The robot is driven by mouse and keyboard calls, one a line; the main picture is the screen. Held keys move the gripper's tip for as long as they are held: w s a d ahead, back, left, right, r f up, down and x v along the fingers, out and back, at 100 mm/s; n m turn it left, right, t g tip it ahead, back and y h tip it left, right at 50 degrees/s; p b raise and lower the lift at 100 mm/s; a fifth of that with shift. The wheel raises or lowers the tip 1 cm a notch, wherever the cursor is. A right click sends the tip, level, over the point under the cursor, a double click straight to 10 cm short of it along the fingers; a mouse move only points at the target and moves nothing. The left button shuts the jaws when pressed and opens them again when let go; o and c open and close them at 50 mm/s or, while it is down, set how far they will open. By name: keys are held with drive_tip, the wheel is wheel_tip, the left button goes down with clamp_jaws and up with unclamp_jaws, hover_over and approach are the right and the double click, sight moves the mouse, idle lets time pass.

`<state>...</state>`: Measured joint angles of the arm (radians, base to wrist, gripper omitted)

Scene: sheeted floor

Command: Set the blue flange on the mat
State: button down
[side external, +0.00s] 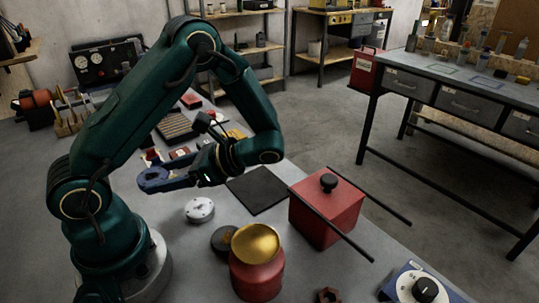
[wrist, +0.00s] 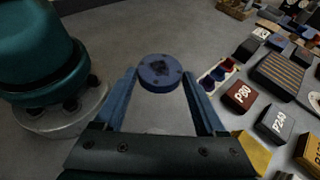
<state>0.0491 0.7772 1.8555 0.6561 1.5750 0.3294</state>
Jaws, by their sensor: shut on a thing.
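The blue flange (wrist: 160,71) is a round disc with a dark centre and small holes, held between my fingertips. My gripper (wrist: 160,78) is shut on its rim. In the side external view the blue flange (side external: 152,176) is at the left end of my gripper (side external: 160,181), above the bench. The dark square mat (side external: 258,190) lies flat to the right of my gripper, apart from the flange. Its visible surface is bare. The mat does not show in the wrist view.
A pale flange (side external: 199,211) and a dark disc (side external: 224,240) lie before the mat. A gold-topped red cylinder (side external: 257,275) stands nearby. A red box (side external: 326,218) with a black knob and long dark rods stands right of the mat. Labelled blocks (wrist: 240,95) are at right in the wrist view.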

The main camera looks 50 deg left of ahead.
drive_tip(key=d+n+g+h, duration=0.1)
drive_tip(key=d+n+h, duration=0.1)
drive_tip(key=n+h, duration=0.2)
drive_tip(key=d+f+n+g+h, duration=0.1)
drive_tip(key=d+n+h, duration=0.2)
drive_tip(key=h, duration=0.1)
drive_tip(key=d+n+g+h, duration=0.1)
drive_tip(key=d+n+h, duration=0.1)
drive_tip(key=n+h, duration=0.2)
drive_tip(key=shift+w+d+f+n+h, duration=0.3)
drive_tip(key=shift+w+f, duration=0.05)
drive_tip(key=shift+f, duration=0.05)
drive_tip(key=w+d+n+t+h, duration=0.1)
drive_tip(key=n+h, duration=0.1)
drive_tip(key=w+d+n+t+h, duration=0.1)
drive_tip(key=n+h, duration=0.2)
drive_tip(key=w+d+r+n+t+h, duration=0.1)
drive_tip(key=w+n+t+h, duration=0.1)
drive_tip(key=shift+d, duration=0.3)
drive_tip(key=w+r+n+t+h, duration=0.1)
drive_tip(key=w+n+t+h, duration=0.2)
drive_tip(key=w+n+t, duration=0.4)
drive_tip(key=n+t+y, duration=0.2)
drive_tip(key=n+t, duration=0.6)
drive_tip(key=t, duration=0.1)
hover_over(253, 191)
drive_tip(key=shift+d+r, duration=0.1)
drive_tip(key=shift+r, duration=0.1)
drive_tip(key=shift+f, duration=3.7)
drive_tip(key=shift+f, duration=0.1)
